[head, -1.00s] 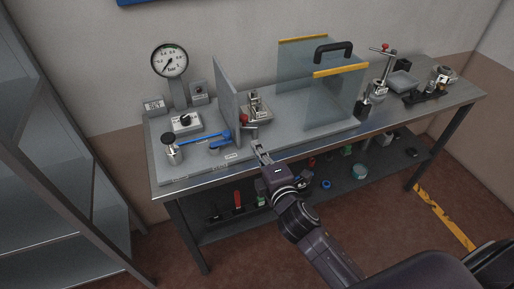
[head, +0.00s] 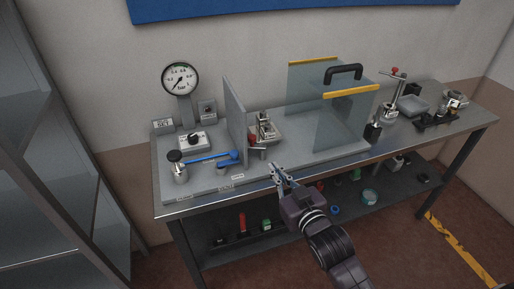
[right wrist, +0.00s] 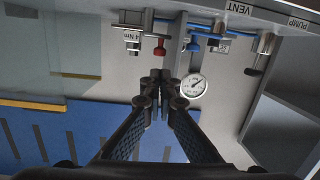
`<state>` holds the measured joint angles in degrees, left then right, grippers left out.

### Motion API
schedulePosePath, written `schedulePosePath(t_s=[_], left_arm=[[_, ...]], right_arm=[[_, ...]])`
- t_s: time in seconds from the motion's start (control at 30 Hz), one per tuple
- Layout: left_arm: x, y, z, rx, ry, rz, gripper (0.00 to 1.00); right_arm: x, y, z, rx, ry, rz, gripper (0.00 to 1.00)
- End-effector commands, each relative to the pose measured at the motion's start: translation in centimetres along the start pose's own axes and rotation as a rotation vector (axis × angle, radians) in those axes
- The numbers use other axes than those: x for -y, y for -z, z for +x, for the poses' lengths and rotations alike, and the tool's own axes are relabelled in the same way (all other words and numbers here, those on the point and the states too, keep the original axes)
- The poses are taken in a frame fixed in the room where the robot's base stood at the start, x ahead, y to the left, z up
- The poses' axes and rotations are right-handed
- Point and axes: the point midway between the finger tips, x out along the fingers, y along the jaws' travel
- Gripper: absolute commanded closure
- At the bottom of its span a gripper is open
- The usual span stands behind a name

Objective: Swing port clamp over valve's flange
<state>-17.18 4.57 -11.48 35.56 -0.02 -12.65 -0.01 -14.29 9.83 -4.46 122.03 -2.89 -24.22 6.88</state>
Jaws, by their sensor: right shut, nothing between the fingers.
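A metal fitting (head: 265,132) with a pale body, which may be the port with its clamp, stands just right of the upright grey panel (head: 235,120). I cannot tell clamp from flange at this size. In the right wrist view, which is upside down, a red-ended part (right wrist: 160,47) stands by a "4 Nm" label (right wrist: 132,35), and a blue-handled part (right wrist: 194,43) is beside it. My right gripper (head: 278,170) is shut and empty, in front of the bench edge and apart from the fitting. My left gripper is not in view.
A blue lever (head: 210,157), a gauge (head: 180,78) and a metal post (head: 178,168) are left of the panel. A clear guard with a black handle (head: 343,72) stands right of the fitting. More fittings (head: 392,105) are at the right end. The lower shelf (head: 300,215) holds small items.

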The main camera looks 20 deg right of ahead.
Motion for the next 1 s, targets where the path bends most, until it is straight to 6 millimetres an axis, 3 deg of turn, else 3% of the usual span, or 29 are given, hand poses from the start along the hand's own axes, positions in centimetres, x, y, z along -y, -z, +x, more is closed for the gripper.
schedulePosePath(t_s=[0.13,0.57,1.0], left_arm=[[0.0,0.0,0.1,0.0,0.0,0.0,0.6],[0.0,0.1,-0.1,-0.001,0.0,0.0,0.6],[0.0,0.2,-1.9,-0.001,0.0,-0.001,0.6]], right_arm=[[-0.1,0.0,-0.2,-0.003,0.004,0.077,1.0],[-0.1,0.2,0.6,-0.004,0.004,0.077,1.0],[-0.1,0.4,8.4,-0.004,0.004,0.076,1.0]])
